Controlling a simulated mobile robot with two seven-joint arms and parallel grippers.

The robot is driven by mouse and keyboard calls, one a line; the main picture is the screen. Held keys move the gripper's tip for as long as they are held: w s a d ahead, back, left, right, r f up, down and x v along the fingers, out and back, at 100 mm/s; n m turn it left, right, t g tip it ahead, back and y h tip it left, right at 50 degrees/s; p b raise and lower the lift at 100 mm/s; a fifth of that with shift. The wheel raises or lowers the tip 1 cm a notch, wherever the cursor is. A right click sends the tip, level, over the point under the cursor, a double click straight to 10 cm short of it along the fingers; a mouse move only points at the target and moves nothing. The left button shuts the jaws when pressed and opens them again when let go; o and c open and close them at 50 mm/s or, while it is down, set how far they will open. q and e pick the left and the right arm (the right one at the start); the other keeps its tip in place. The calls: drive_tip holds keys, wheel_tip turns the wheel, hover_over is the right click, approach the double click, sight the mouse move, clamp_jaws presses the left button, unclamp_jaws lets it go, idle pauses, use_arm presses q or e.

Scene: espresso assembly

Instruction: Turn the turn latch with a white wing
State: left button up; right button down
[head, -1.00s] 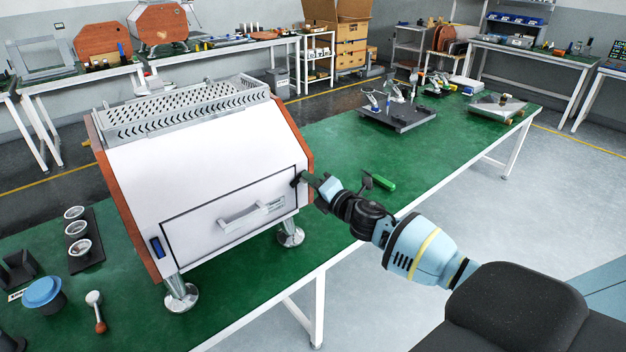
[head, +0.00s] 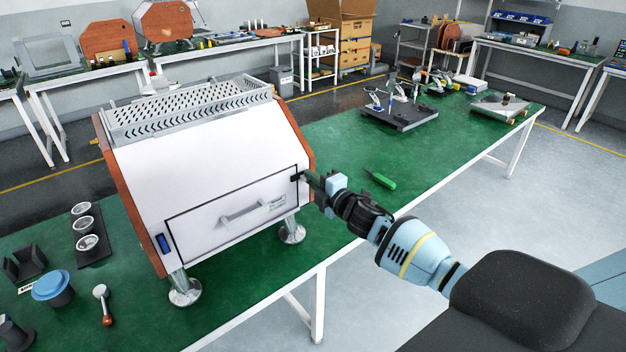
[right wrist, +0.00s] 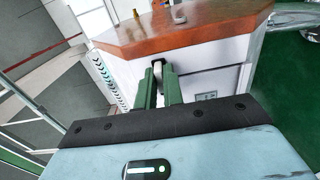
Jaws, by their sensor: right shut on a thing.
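The espresso machine (head: 210,155) has a white body with brown side panels and stands on the green bench. Its front has a black-outlined panel with a bar handle (head: 243,212). My right gripper (head: 307,178) is at the panel's upper right corner, where a small dark latch part shows. In the right wrist view, the fingers of my right gripper (right wrist: 159,88) are closed around a small white piece, the wing of the turn latch (right wrist: 158,70). The fingers hide most of the wing, and its exact angle is hard to tell. My left gripper is not in view.
A green-handled screwdriver (head: 381,179) lies on the bench right of the machine. A dark plate with fittings (head: 400,118) stands farther back. A dark tray with cups (head: 97,252), a blue-topped tamper (head: 52,287) and other small tools lie to the left. Bench between machine and plate is mostly clear.

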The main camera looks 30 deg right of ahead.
drive_tip(key=c, duration=1.5)
unclamp_jaws()
drive_tip(key=shift+s+d, duration=0.15)
drive_tip(key=shift+s, duration=1.8)
drive_tip(key=shift+s+d, duration=0.15)
drive_tip(key=shift+s, duration=1.8)
